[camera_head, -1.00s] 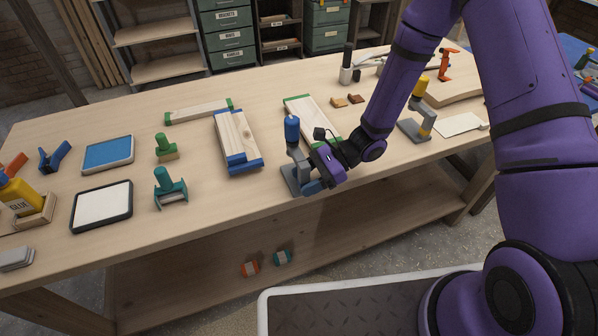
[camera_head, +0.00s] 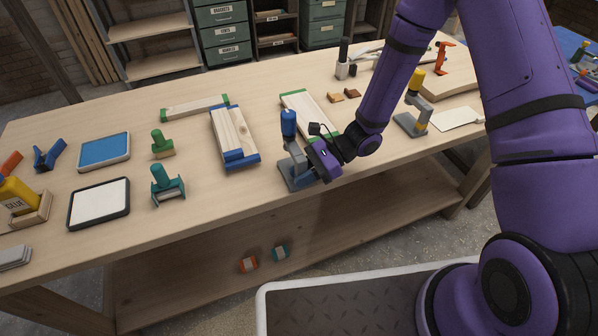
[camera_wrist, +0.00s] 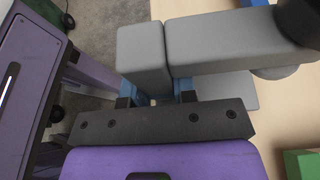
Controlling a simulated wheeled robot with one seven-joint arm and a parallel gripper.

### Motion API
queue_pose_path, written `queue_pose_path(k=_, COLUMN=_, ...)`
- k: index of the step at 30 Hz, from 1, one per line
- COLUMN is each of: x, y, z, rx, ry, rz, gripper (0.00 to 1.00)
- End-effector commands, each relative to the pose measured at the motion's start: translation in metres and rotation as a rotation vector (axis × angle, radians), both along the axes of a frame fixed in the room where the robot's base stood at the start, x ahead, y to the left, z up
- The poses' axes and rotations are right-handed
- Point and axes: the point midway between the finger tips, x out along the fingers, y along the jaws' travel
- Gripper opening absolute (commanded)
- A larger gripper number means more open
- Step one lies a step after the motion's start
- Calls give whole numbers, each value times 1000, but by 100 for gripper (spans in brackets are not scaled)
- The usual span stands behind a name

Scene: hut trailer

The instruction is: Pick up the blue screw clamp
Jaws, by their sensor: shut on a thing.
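The blue screw clamp (camera_head: 289,124) has a blue handle on top and a grey frame and foot. It stands upright near the front edge of the bench, and its foot appears to rest on the wood. My gripper (camera_head: 311,171) reaches it from the right and is shut on the low grey part of its frame. In the wrist view, the clamp's grey body (camera_wrist: 225,42) fills the upper middle. The blue fingers of my gripper (camera_wrist: 158,90) sit on either side of a grey part, which partly hides them.
A similar clamp with a yellow handle (camera_head: 415,82) stands to the right. Blue-ended boards (camera_head: 233,137) lie left of the clamp, and a green-ended board (camera_head: 308,112) lies behind it. Teal (camera_head: 166,186) and green (camera_head: 161,144) tools stand farther left.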

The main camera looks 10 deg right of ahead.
Motion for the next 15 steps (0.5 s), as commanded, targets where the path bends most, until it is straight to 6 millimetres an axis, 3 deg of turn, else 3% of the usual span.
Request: queue_pose_path(k=15, x=1, y=0, z=68, rx=3, ry=-6, rz=0, gripper=0)
